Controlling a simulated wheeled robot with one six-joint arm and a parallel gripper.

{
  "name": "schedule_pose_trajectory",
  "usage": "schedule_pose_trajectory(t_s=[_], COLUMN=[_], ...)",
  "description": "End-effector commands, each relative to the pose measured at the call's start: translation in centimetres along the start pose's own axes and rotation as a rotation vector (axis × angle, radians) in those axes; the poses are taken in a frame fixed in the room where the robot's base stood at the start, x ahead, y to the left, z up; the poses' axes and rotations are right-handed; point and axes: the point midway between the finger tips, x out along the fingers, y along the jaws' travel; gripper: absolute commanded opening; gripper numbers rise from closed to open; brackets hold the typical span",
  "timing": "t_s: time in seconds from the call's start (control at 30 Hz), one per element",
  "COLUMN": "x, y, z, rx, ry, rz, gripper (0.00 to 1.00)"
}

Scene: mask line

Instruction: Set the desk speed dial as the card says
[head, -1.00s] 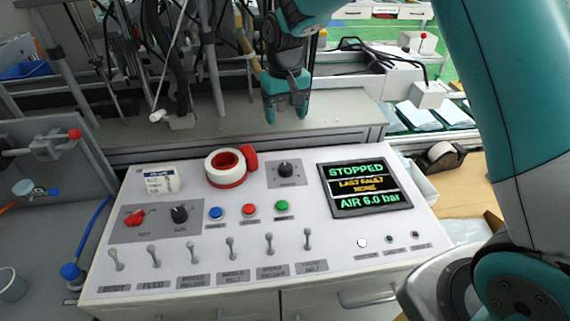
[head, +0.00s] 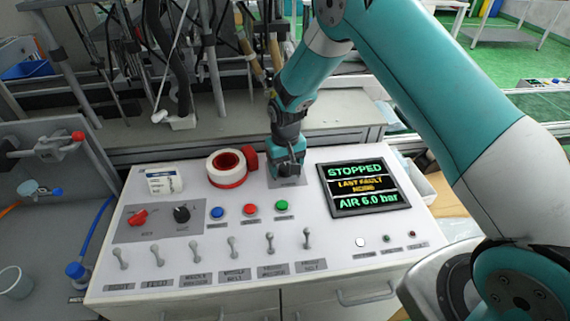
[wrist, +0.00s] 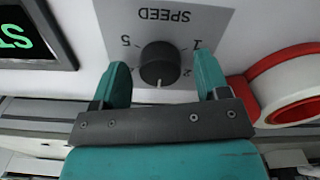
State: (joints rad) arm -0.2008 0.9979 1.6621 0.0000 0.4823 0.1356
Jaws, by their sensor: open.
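The speed dial (wrist: 158,66) is a round black knob on a grey plate (wrist: 205,20) marked SPEED, with 5, 1 and 2 readable around it. Its white pointer mark faces the bottom of the wrist view, past the 2; any number there is hidden. My gripper (wrist: 161,58) is open, one finger on each side of the knob, with visible gaps. In the head view my gripper (head: 287,168) covers the knob. A small white card (head: 163,182) stands at the desk's back left; its writing is too small to read.
The screen (head: 365,188) right of the dial reads STOPPED, last fault none, air 6.0 bar. Coloured buttons (head: 249,210), two more knobs (head: 160,217) and several toggle switches (head: 232,246) are on the desk (head: 330,228).

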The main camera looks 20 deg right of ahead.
Motion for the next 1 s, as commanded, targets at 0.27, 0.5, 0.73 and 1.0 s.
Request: schedule_pose_trajectory(t_s=[0.27,0.5,0.73,1.0], x=[0.12,0.09,0.09,0.09], y=[-0.01,-0.02,-0.02,-0.02], z=[-0.01,-0.01,-0.02,-0.07], rx=[0.000,0.000,-0.017,-0.139], ry=[0.000,0.000,0.001,0.002], rz=[0.000,0.000,0.000,0.000], gripper=[0.66,0.20,0.20,0.20])
